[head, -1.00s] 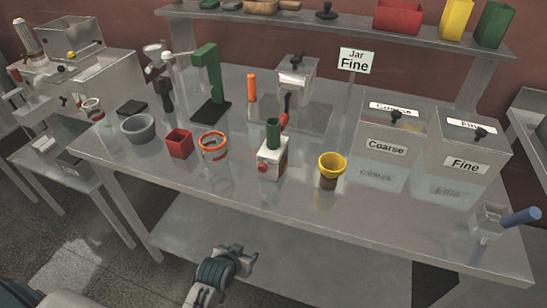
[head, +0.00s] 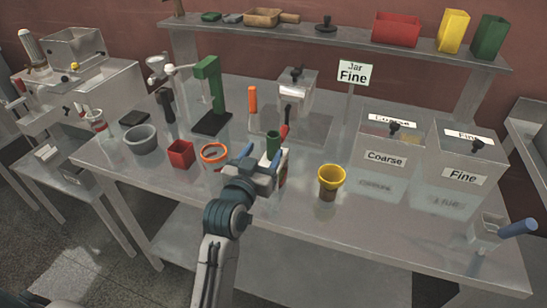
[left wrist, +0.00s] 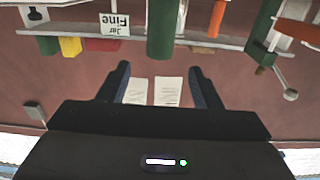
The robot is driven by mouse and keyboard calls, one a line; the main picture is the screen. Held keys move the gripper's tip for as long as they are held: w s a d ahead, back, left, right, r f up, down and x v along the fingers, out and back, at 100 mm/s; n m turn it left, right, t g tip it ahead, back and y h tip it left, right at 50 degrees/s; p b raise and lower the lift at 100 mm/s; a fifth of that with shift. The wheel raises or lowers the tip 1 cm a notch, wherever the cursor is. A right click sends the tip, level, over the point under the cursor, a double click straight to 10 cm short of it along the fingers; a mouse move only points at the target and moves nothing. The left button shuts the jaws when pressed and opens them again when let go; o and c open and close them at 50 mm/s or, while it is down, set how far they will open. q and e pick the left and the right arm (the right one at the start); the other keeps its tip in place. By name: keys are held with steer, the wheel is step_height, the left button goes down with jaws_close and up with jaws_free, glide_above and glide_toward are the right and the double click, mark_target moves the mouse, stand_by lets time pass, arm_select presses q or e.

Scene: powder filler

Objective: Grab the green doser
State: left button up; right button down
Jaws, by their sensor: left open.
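In the left wrist view the green cylinder (left wrist: 163,28) is large and upside down, centred ahead of the two fingers. The green cylinder is beyond the fingers, not gripped. A green tapered box (head: 488,37) stands on the back shelf, far from the gripper. My right gripper is not in view.
A red box (head: 180,154), an orange-rimmed jar (head: 214,155) and a grey bowl (head: 141,138) stand to the left. A yellow-rimmed cup (head: 330,180) stands to the right. A green stand (head: 209,85) rises behind. The table's front right is mostly clear.

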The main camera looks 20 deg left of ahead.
mark_target(271, 141)
arm_select(q)
steer(key=w, duration=0.3)
steer(key=shift+w+p, duration=0.1)
steer(key=shift+p, duration=0.2)
steer(key=shift+w, duration=0.3)
steer(key=w, duration=0.1)
steer(key=w+p, duration=0.1)
steer(key=w, duration=0.1)
steer(key=w+p, duration=0.1)
steer(key=shift+w+d+f, duration=0.15)
steer(key=shift+w+f, duration=0.1)
steer(key=shift+f, duration=0.05)
steer(key=shift+s, duration=0.1)
steer(key=shift+c, duration=1.4)
jaws_close()
